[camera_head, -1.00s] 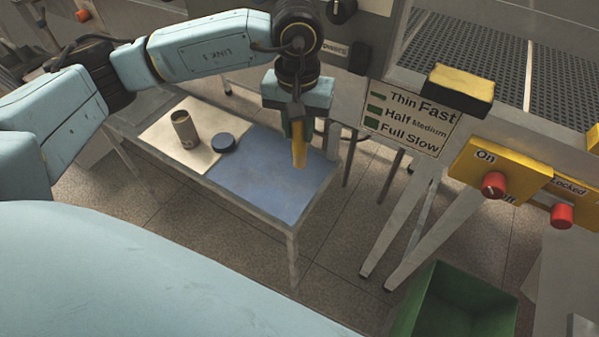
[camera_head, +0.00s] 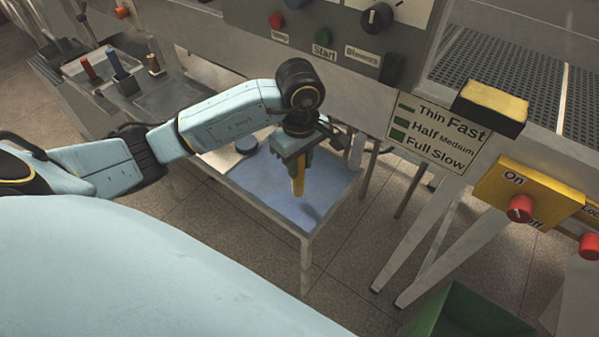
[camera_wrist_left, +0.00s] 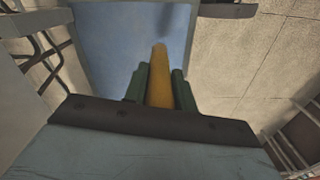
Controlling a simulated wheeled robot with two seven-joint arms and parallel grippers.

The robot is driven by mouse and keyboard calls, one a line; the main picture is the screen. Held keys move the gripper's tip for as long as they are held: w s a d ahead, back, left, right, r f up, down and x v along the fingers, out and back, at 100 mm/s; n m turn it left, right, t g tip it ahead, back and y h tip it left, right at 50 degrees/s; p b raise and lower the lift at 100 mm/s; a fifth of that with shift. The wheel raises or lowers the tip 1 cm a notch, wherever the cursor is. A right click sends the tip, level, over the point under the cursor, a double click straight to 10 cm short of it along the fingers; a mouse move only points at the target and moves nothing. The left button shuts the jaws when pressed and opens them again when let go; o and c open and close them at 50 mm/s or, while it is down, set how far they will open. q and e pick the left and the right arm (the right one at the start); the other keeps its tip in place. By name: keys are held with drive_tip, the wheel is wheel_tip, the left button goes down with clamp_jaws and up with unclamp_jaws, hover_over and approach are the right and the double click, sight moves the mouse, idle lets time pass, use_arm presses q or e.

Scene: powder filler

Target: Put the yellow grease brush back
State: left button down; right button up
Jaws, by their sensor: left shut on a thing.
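My left gripper (camera_head: 299,164) is shut on the yellow grease brush (camera_head: 298,186), which hangs down between its green fingers. In the left wrist view the yellow brush (camera_wrist_left: 160,73) sticks out past the green fingers, in front of the blue surface. The brush is above the blue mat (camera_head: 335,188) of a low table; whether its tip touches the mat is not clear. My right gripper is not in view.
A green bin (camera_head: 470,312) is on the floor at the bottom right.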

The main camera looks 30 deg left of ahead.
sight(300, 174)
use_arm(q)
drive_tip(key=shift+f, duration=1.8)
drive_tip(key=shift+f, duration=0.1)
drive_tip(key=shift+f, duration=0.15)
drive_tip(key=c, duration=1.1)
unclamp_jaws()
drive_tip(key=shift+c, duration=0.2)
drive_tip(key=shift+r, duration=0.2)
wheel_tip(300, 174, up, 12)
drive_tip(key=shift+r, duration=0.1)
